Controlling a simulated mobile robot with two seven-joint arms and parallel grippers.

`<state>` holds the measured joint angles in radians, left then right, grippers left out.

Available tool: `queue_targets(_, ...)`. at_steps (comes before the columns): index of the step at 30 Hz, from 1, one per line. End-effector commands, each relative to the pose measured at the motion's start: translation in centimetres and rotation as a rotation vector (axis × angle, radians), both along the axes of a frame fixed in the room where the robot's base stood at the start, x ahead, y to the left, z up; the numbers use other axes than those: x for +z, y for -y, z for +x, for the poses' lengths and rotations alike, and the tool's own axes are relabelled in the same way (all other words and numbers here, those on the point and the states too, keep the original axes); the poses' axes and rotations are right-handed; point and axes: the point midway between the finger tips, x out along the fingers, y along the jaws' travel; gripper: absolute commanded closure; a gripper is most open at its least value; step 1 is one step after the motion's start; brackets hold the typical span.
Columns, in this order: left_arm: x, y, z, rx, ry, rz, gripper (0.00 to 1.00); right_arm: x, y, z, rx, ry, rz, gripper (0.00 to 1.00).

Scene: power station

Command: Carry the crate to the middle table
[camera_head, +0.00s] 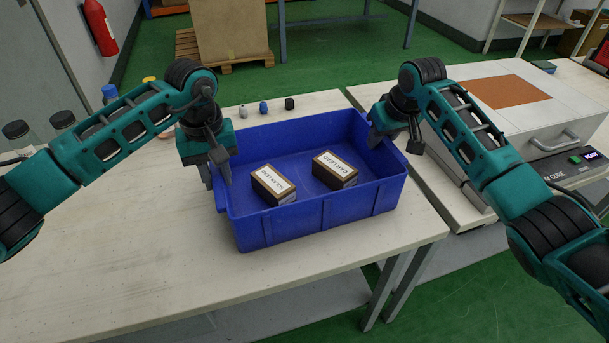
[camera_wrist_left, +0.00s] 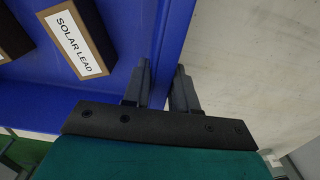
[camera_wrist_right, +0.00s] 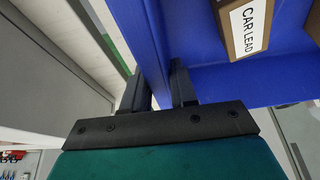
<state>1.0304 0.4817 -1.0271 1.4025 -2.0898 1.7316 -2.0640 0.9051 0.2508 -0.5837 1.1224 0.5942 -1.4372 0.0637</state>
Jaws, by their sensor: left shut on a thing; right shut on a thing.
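The blue crate (camera_head: 300,219) sits at the right end of a pale table, near its front edge; I cannot tell whether it touches the top. Two labelled boxes lie inside, a SOLAR LEAD box (camera_head: 272,186) on the left and a CAR LEAD box (camera_head: 335,170) on the right. My left gripper (camera_head: 216,178) is shut on the crate's left wall, which also shows between the fingers in the left wrist view (camera_wrist_left: 166,70). My right gripper (camera_head: 392,138) is shut on the crate's right wall, seen in the right wrist view (camera_wrist_right: 157,60).
The pale table (camera_head: 110,270) is clear in front and left of the crate. Small items, including a blue one (camera_head: 263,107), stand behind it. Bottles (camera_head: 17,135) stand at far left. A second table with a grey machine (camera_head: 520,115) adjoins at right, past a narrow gap.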

Motion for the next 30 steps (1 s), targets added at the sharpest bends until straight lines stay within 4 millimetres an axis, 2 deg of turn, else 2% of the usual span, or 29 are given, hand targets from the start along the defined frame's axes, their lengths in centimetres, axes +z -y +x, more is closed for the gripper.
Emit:
queue_targets(11, 0.6, 0.0, 0.1, 0.000, 0.003, -0.001, 1.00, 0.6, 0.0, 0.1, 0.000, 0.003, 0.001, 1.00)
queue_targets(24, 4.2, 0.0, 0.1, 0.000, 0.003, -0.001, 1.00, 4.2, 0.0, 0.1, 0.000, 0.003, 0.001, 1.00)
queue_targets(30, 5.2, 0.0, 0.1, 0.000, 0.003, -0.001, 1.00, 5.2, 0.0, 0.0, 0.000, 0.002, 0.001, 1.00)
